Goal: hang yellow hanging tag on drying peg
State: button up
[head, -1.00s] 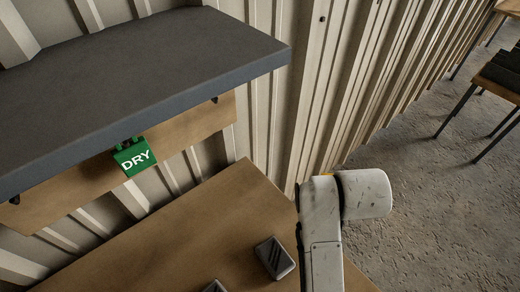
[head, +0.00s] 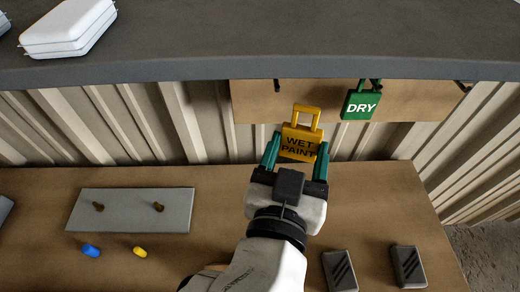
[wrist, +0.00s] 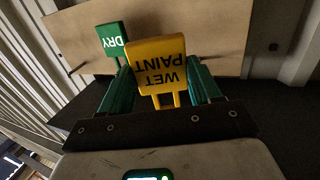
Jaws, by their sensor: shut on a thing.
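The yellow hanging tag (head: 299,142), marked WET PAINT with an open loop handle on top, is between the teal fingers of my gripper (head: 296,157). My gripper is shut on it, and it also shows in the wrist view (wrist: 158,72). The tag is upright in the head view, in front of the wooden peg board (head: 250,105) and apart from the pegs as far as I can tell. A dark peg (head: 277,86) sticks out bare near the board's left end. A green DRY tag (head: 361,105) hangs on the board to the right; its peg is mostly hidden.
Another dark peg (head: 462,88) is at the board's right end. A grey shelf (head: 300,45) overhangs the board, with white cases (head: 68,28) on it. The bench (head: 215,180) holds a grey plate (head: 130,222), small blue and yellow pieces, and dark blocks (head: 340,270).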

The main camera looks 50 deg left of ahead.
jog(key=shift+n+y, duration=0.3)
jog(key=shift+y, duration=0.2)
jog(key=shift+w+a+f+b, duration=0.1)
jog(key=shift+w+a+b, duration=0.4)
jog(key=shift+a, duration=1.05)
jog(key=shift+w+a+f+b, duration=0.15)
jog(key=shift+w+a, duration=0.6)
jog(key=shift+a, duration=0.75)
jog(key=shift+w+a+f+b, duration=0.1)
jog(key=shift+w+a+b, duration=0.45)
jog(key=shift+a, duration=1)
jog(key=shift+w, duration=0.1)
jog(key=shift+r, duration=0.1)
jog(key=o, duration=1.1)
